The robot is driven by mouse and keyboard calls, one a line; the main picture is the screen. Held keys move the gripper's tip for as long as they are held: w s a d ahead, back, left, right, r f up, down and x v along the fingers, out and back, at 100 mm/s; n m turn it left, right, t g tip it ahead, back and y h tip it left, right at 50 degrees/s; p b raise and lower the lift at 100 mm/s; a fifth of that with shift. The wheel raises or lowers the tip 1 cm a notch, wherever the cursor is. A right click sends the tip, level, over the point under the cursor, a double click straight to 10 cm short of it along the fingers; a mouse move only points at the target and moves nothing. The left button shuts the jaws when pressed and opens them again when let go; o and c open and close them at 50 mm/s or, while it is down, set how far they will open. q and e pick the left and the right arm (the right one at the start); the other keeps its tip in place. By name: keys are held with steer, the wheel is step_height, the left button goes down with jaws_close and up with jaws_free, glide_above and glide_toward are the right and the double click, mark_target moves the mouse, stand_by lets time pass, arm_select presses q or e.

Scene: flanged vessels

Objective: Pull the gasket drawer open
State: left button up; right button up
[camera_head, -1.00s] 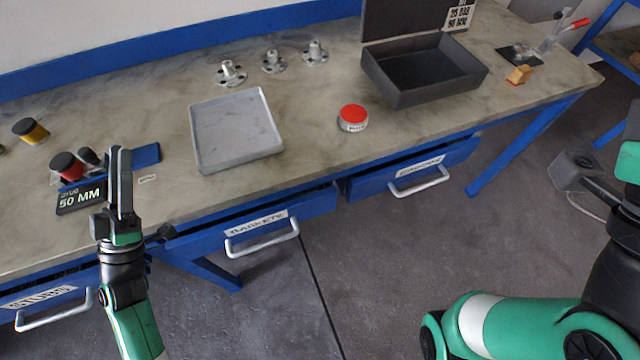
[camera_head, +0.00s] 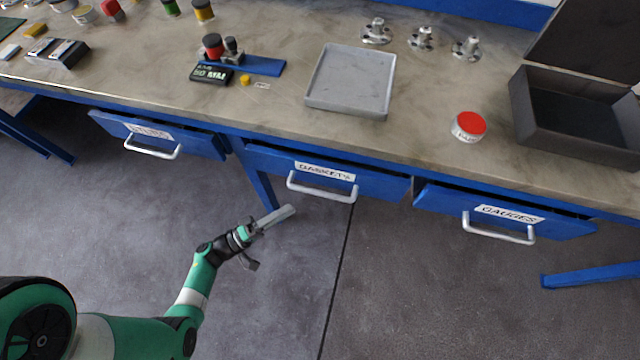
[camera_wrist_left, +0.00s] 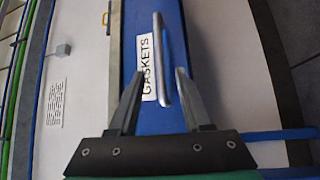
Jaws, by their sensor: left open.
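The gasket drawer (camera_head: 384,186) is blue, labelled GASKETS, and sits under the bench's front edge with a thin dark gap along its top. Its pale bar handle (camera_head: 322,192) is on the front. My left gripper (camera_head: 290,211) is open, just below and left of this handle and apparently short of it. In the left wrist view the gripper (camera_wrist_left: 160,74) points at the drawer front (camera_wrist_left: 180,30), with the handle (camera_wrist_left: 161,60) lying lengthwise between its fingers, apparently ungripped. My right gripper is out of view.
The stubs drawer (camera_head: 195,143) is to the left and the gauges drawer (camera_head: 560,226) to the right, both with bar handles. A blue bench leg (camera_head: 262,187) stands behind my left gripper. Floor in front is clear.

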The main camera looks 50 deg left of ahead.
mark_target(319, 191)
arm_select(q)
steer(key=b+x, duration=0.3)
steer(key=x, duration=0.6)
steer(key=shift+w+d, duration=0.2)
steer(key=shift+w, duration=0.1)
steer(key=shift+w+d+r, duration=0.1)
steer(key=shift+w+r, duration=0.05)
steer(key=shift+w, duration=0.45)
jaws_close()
stand_by(0.4)
